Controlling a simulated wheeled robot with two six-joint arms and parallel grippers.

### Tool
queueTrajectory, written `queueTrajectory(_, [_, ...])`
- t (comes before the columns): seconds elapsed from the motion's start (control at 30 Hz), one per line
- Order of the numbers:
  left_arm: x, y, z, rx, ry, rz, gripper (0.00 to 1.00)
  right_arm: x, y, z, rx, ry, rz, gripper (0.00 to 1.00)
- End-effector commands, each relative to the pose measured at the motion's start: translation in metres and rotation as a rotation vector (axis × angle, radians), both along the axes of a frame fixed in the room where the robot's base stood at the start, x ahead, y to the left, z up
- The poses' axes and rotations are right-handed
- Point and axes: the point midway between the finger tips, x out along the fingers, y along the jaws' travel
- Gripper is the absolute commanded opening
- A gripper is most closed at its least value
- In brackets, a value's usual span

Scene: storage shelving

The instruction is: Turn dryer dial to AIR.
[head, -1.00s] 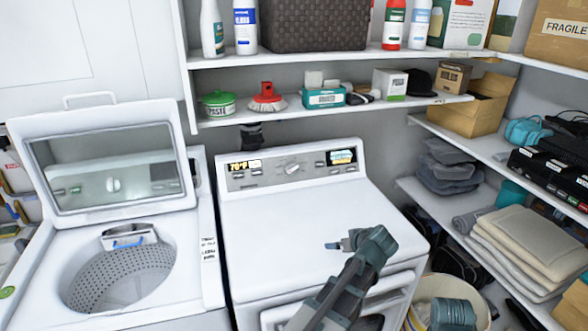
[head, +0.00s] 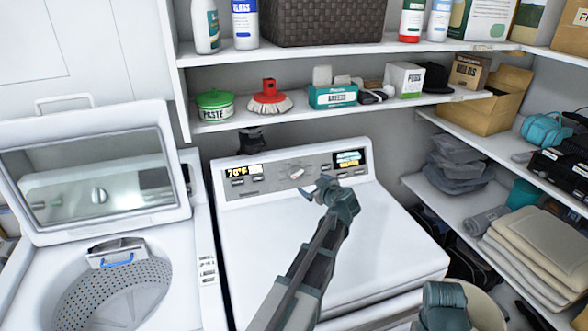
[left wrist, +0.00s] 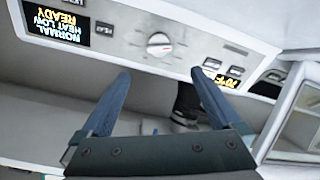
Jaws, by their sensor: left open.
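The dryer (head: 300,235) is white with a sloped control panel at its back. Its round dial (head: 297,172) sits mid-panel; it also shows in the left wrist view (left wrist: 159,44), upside down, silver with a thin reddish line across it. The labels around it are too small to read. My left gripper (head: 318,188) is open and empty, just in front of the dial and slightly right of it in the head view. In the left wrist view the dial appears beyond the gap between the two blue fingers (left wrist: 158,92), apart from them. My right wrist (head: 442,305) is low at the right; its fingers are hidden.
A panel display (left wrist: 57,23) reads READY, HEAT LOW, NORMAL. An open-lidded washer (head: 110,255) stands left of the dryer. A shelf (head: 235,123) with a green tub and red brush hangs above the panel. Side shelves (head: 425,187) hold folded cloths at right.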

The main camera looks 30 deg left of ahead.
Motion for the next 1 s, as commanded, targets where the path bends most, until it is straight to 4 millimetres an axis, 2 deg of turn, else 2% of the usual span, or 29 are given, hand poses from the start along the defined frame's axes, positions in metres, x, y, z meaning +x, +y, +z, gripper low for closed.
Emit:
queueTrajectory(0.37, [0.006, 0.007, -0.003, 0.000, -0.006, 0.002, 0.98, 0.000, 0.000, -0.004, 0.000, 0.000, 0.000, 0.50])
queueTrajectory(0.8, [0.056, 0.067, -0.035, 0.000, -0.006, 0.004, 0.98, 0.000, 0.000, -0.036, 0.000, 0.000, 0.000, 0.50])
queueTrajectory(1.0, [0.073, 0.089, -0.045, -0.001, -0.006, 0.002, 0.98, 0.000, 0.000, -0.045, 0.000, 0.000, 0.000, 0.50])
